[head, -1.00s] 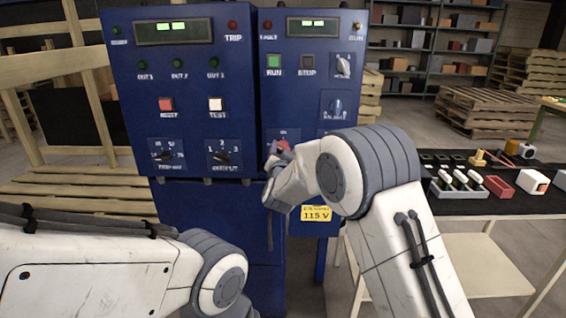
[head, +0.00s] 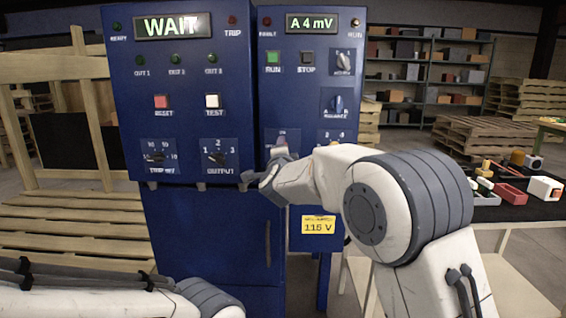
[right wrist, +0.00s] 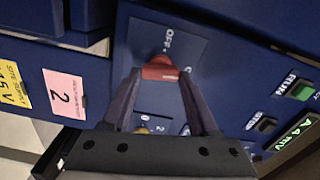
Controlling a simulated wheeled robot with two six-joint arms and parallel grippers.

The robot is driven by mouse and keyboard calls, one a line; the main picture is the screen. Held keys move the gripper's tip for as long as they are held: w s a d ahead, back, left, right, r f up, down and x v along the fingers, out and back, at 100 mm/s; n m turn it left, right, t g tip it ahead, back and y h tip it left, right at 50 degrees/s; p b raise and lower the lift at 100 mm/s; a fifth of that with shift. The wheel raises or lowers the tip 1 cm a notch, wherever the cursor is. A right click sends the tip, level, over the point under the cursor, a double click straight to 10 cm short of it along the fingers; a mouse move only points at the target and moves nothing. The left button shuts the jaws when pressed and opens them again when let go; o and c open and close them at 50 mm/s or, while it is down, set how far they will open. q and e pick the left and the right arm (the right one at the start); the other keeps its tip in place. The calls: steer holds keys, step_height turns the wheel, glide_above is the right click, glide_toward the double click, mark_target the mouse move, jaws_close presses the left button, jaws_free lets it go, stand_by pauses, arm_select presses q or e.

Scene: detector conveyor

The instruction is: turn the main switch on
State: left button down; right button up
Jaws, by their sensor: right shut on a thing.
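The main switch is a red rotary knob (right wrist: 159,68) on a dark blue plate, with an OFF mark beside it in the right wrist view. My right gripper (right wrist: 162,78) is shut on this knob, one finger on each side. In the head view the right gripper (head: 276,160) is at the lower left of the right-hand cabinet panel and largely hides the switch. The left-hand display (head: 173,26) reads WAIT and the right-hand display (head: 312,23) reads A 4 mV. My left arm crosses the bottom left; its gripper is out of view.
The left panel has a red RESET button (head: 162,102), a white TEST button (head: 212,101) and dials. The right panel has a green RUN button (head: 273,57). A yellow 115 V label (head: 318,226) is below. A table with a red bin (head: 509,194) stands at right.

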steer(key=shift+f+m+b, duration=0.15)
steer(key=shift+m+b, duration=0.65)
steer(key=shift+m, duration=0.2)
steer(key=o, duration=1.4)
steer(key=s, duration=1)
steer(key=shift+s+a, duration=0.25)
steer(key=shift+a, duration=0.05)
